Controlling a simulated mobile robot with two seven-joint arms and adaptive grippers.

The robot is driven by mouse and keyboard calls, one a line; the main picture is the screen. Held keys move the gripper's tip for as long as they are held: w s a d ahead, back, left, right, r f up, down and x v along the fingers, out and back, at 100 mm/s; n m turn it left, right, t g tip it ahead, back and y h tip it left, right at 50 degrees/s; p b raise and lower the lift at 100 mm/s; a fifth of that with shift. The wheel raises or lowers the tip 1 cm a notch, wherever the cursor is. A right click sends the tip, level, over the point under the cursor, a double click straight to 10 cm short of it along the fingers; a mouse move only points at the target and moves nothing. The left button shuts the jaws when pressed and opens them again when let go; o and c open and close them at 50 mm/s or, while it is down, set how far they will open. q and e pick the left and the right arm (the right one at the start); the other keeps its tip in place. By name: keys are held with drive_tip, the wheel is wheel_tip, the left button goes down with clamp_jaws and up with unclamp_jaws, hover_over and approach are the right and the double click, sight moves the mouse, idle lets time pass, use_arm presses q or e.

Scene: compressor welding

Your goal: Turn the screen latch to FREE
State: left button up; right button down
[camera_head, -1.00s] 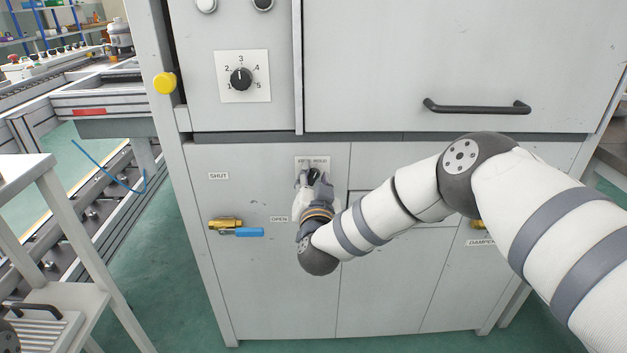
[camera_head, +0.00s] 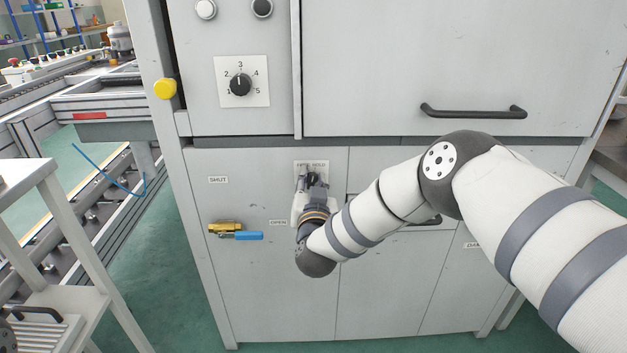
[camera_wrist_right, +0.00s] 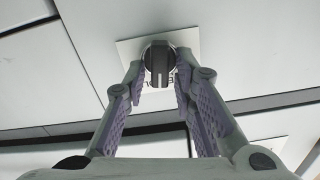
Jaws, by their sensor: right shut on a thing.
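The screen latch is a black round knob with a raised bar (camera_wrist_right: 159,66) on a small white plate (camera_head: 300,165) on the grey cabinet front. The plate's lettering is mostly covered; HOLD reads at its right in the head view. In the right wrist view the bar runs up and down in the picture, between the fingers. My right gripper (camera_head: 312,180) is at the plate with its fingers shut on the knob, one on each side; it also shows in the right wrist view (camera_wrist_right: 158,85). The knob is largely hidden in the head view. My left gripper is not in view.
A brass valve with a blue lever (camera_head: 248,236) sits left of the latch, between SHUT and OPEN labels. Above are a numbered dial (camera_head: 241,84), a yellow knob (camera_head: 164,89) and a black door handle (camera_head: 473,112). A grey stand (camera_head: 75,235) is at left.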

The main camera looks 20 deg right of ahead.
drive_tip(key=n, duration=0.3)
drive_tip(key=shift+a, duration=0.2)
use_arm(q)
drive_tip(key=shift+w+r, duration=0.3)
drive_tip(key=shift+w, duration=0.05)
use_arm(e)
drive_tip(key=shift+a+f+n, duration=0.1)
drive_tip(key=shift+n, duration=1.7)
drive_tip(key=c, duration=1.6)
unclamp_jaws()
drive_tip(key=v, duration=1.2)
